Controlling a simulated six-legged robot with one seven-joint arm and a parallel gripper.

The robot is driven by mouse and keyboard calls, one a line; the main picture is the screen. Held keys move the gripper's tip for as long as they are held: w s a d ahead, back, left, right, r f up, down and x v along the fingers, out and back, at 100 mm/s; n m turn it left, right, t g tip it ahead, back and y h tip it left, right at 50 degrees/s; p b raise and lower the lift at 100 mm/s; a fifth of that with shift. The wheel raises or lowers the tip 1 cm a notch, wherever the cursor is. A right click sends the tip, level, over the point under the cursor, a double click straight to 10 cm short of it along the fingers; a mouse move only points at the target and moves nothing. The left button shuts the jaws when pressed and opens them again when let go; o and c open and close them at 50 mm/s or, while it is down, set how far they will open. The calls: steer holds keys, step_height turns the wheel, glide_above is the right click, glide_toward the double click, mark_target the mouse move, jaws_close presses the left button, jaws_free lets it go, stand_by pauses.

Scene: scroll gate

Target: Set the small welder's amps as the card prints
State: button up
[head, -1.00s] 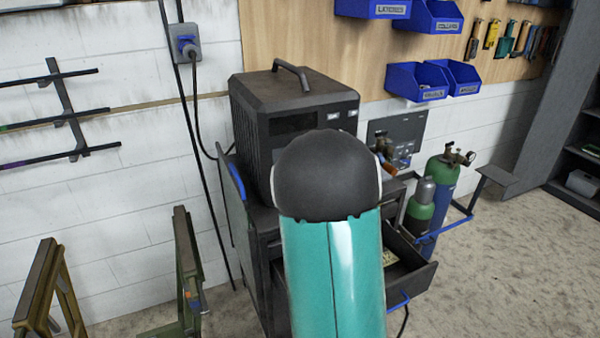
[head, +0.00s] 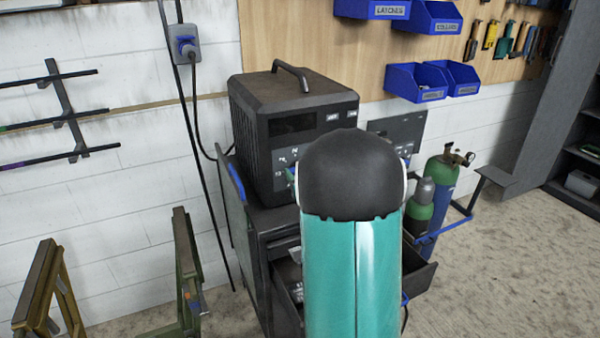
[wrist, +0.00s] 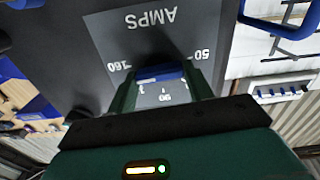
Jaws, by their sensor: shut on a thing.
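The welder (head: 290,110) is a dark box with a top handle, standing on a cart. My gripper (wrist: 160,73) is at a panel marked AMPS (wrist: 150,30), which appears upside down in the wrist view. Its green fingers are shut on a blue knob (wrist: 160,72), one on each side. The scale shows 160, 50 and 90; other marks are partly covered. I cannot make out where the knob points. In the head view my arm covers much of the welder's front; a bit of green shows beside it. I cannot identify the card.
The cart has an open drawer (head: 420,272) with small things inside, partly behind my arm. Gas cylinders (head: 436,190) stand to the right. Blue bins (head: 418,82) hang on the board. Trestles (head: 186,270) stand at left. Bare floor shows at the right.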

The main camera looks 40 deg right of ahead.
steer(key=shift+m, duration=1.3)
steer(key=o, duration=1)
steer(key=v, duration=1.3)
steer(key=shift+s+a, duration=0.1)
steer(key=shift+s, duration=0.3)
steer(key=shift+r, duration=0.1)
